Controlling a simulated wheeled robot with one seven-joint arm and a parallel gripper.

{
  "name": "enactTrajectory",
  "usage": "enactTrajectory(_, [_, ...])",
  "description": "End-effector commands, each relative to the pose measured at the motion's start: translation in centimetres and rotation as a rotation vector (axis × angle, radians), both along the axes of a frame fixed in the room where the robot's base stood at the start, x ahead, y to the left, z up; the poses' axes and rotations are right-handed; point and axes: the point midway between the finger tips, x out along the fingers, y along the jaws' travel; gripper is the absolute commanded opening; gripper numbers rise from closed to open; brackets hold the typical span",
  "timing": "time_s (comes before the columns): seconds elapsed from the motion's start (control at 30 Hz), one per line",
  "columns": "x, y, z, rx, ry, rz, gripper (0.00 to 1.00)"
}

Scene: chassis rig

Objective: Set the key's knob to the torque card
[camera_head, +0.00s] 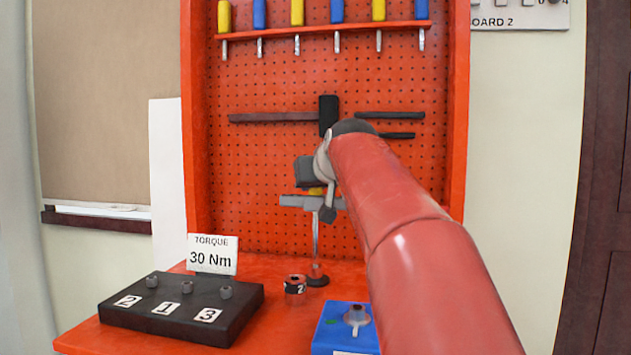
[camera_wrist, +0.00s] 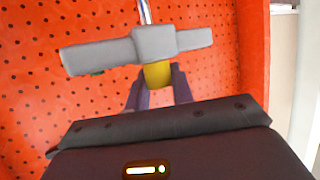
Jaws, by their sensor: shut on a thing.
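The key is a T-shaped tool with a grey crossbar (camera_head: 302,201) and a thin metal shaft (camera_head: 316,238) hanging down, near upright. Its yellow knob (camera_wrist: 157,75) sits at the top, just behind the crossbar in the wrist view. My gripper (camera_wrist: 158,84) is shut on the yellow knob, one dark finger on each side. The shaft's lower end is at a dark round piece (camera_head: 317,281) near the bench top; I cannot tell whether they touch. The white torque card (camera_head: 211,255) reads 30 Nm. No scale on the key is readable.
A black block (camera_head: 150,318) with three studs, labelled 2, 1, 3, lies at the bench's left. A blue box (camera_head: 330,338) is at front. An orange pegboard (camera_head: 260,160) with hung tools rises behind.

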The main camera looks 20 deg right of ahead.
Motion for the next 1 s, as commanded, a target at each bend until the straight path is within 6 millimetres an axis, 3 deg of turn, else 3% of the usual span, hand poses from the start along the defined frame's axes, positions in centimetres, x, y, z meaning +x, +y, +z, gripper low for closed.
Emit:
enactTrajectory(0.53, [-0.01,-0.01,0.0,0.001,0.0,-0.032,0.01])
enactTrajectory(0.57, [-0.01,-0.01,0.0,0.001,0.0,-0.032,0.25])
enactTrajectory(0.7, [0.0,-0.01,0.0,0.001,0.0,-0.032,0.43])
enactTrajectory(1.0, [-0.09,0.0,0.04,0.0,0.0,-0.031,0.45])
